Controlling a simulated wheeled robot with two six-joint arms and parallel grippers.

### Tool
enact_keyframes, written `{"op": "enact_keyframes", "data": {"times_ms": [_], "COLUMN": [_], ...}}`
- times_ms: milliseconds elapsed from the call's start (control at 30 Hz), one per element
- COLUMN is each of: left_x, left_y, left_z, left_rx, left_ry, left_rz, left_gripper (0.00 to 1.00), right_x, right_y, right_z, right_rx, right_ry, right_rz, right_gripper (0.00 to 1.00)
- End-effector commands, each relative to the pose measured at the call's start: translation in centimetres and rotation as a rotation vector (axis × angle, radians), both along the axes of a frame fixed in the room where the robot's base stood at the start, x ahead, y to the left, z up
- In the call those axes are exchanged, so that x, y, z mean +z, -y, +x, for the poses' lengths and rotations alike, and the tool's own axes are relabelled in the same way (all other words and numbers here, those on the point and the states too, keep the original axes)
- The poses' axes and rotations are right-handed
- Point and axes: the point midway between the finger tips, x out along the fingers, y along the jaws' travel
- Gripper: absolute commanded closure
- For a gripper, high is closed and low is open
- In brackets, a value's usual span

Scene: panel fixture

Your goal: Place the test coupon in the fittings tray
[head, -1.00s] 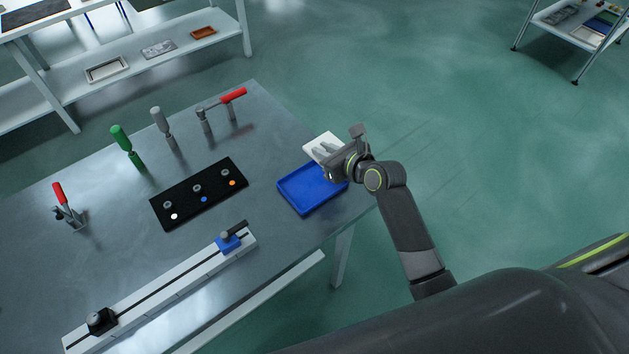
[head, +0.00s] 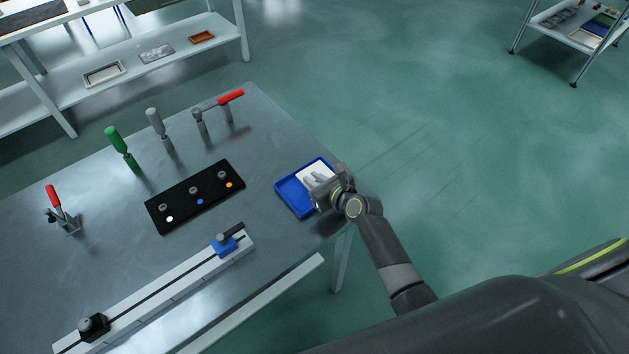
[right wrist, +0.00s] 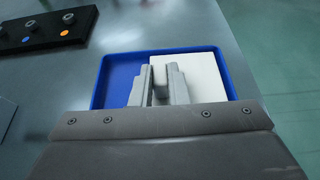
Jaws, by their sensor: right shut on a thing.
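The test coupon, a white square plate (head: 313,171), is held by my right gripper (head: 319,181) over the back right part of the blue fittings tray (head: 287,198). In the right wrist view the coupon (right wrist: 208,72) appears inside the outline of the tray (right wrist: 116,84), towards its right side. The gripper's grey fingers (right wrist: 163,78) are shut on the coupon. I cannot tell whether the coupon touches the tray floor. The hand hides the tray's near right part. My left gripper is not in view.
A black panel (head: 180,210) with coloured dots lies left of the tray. A white rail (head: 160,290) with a blue slider runs along the near side. Green, grey and red-handled tools stand behind. The table's right edge is close to the tray.

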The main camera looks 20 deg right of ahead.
Motion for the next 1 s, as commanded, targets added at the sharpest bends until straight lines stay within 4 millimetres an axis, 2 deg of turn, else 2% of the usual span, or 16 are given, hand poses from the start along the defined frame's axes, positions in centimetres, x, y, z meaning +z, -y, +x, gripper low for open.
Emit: {"op": "enact_keyframes", "data": {"times_ms": [267, 300, 467, 833, 1000], "left_x": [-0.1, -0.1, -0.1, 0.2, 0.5], "left_y": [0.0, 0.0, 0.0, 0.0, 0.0], "left_z": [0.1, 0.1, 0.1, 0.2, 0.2], "left_rx": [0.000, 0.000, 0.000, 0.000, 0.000], "left_ry": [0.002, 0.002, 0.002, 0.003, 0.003], "left_rz": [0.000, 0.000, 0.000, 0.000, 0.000], "left_gripper": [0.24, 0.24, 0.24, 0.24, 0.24], "right_x": [-0.2, -0.3, -0.2, 0.3, 1.0], "right_y": [0.0, 0.0, 0.0, 0.0, 0.7], "right_z": [0.1, 0.0, 0.0, -0.1, -1.9], "right_rx": [0.000, 0.000, 0.000, 0.001, -0.001], "right_ry": [0.002, 0.001, 0.001, 0.000, 0.000], "right_rz": [0.000, -0.001, 0.000, 0.001, 0.001], "right_gripper": [1.00, 0.84, 0.64, 0.64, 0.64]}}
